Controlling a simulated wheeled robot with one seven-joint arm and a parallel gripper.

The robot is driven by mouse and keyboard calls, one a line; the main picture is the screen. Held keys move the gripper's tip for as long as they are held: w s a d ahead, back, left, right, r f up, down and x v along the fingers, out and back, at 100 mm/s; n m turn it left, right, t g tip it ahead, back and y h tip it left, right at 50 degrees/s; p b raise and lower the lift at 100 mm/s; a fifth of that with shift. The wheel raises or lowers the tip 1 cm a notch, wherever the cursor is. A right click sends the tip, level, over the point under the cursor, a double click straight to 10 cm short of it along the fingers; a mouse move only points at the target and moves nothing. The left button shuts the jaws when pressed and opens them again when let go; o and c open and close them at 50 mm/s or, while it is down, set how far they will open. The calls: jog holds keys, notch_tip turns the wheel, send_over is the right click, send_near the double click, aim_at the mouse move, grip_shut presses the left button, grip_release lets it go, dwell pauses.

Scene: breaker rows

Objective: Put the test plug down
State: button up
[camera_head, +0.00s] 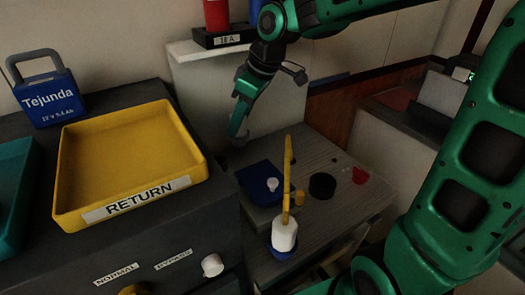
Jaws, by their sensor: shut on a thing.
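My gripper (240,122) hangs pointing down at the end of the green arm, above and behind the grey cabinet top. It is seen from the side and is shut. The test plug between its fingers is hidden from this side, so I cannot make out its shape. The fingertips appear apart from the grey cabinet top (335,205), though the height gap is hard to judge.
A yellow RETURN tray (130,150) is empty on the dark bench at left. On the grey top are a blue block (262,180), a white piece with a tall yellow bar (285,235), a black disc (322,186) and a red piece (360,176).

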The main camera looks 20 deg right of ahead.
jog(key=shift+s+a+r, duration=0.1)
jog(key=shift+s+a, duration=0.35)
jog(key=shift+a, duration=0.4)
jog(key=shift+w+d+f, duration=0.95)
jog(key=shift+d+f, duration=0.65)
jog(key=shift+f, duration=0.25)
jog(key=shift+w+d+f, duration=1)
jog(key=shift+d+f, duration=0.65)
jog(key=shift+f, duration=0.15)
jog(key=shift+w+d+f, duration=0.95)
jog(key=shift+d+f, duration=0.65)
jog(key=shift+f, duration=0.25)
jog(key=o, duration=1.2)
jog(key=shift+f, duration=0.1)
jog(key=shift+c, duration=0.2)
jog(key=v, duration=1.2)
